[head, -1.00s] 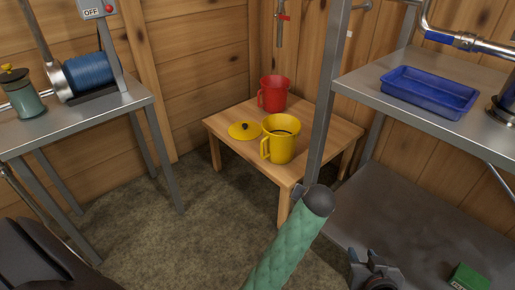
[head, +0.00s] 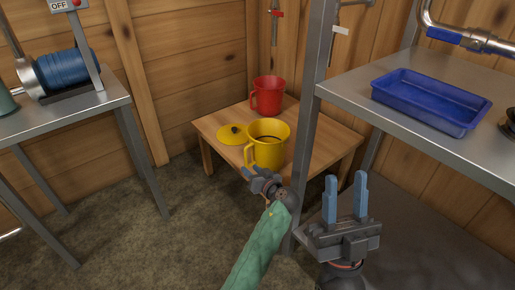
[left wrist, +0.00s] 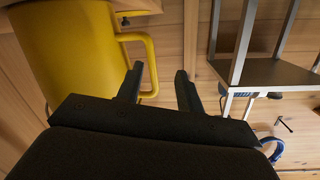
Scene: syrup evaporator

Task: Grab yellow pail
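The yellow pail (head: 268,150) stands upright on the low wooden table, its handle (head: 248,155) on the left side. Its yellow lid (head: 231,135) lies beside it. My left gripper (head: 255,172) is just in front of the pail, below the handle in the head view. The left wrist view shows the pail (left wrist: 75,50) at left and my left gripper (left wrist: 160,72) open. The handle's outer bar (left wrist: 152,62) appears between its fingertips; I cannot tell if they reach around it. My right gripper (head: 346,183) is open and empty, fingers up, by the metal shelf.
A red pail (head: 268,94) stands behind the yellow one on the wooden table (head: 310,135). A metal shelf post (head: 312,120) rises close to the right of the pail. A blue tray (head: 430,103) sits on the shelf.

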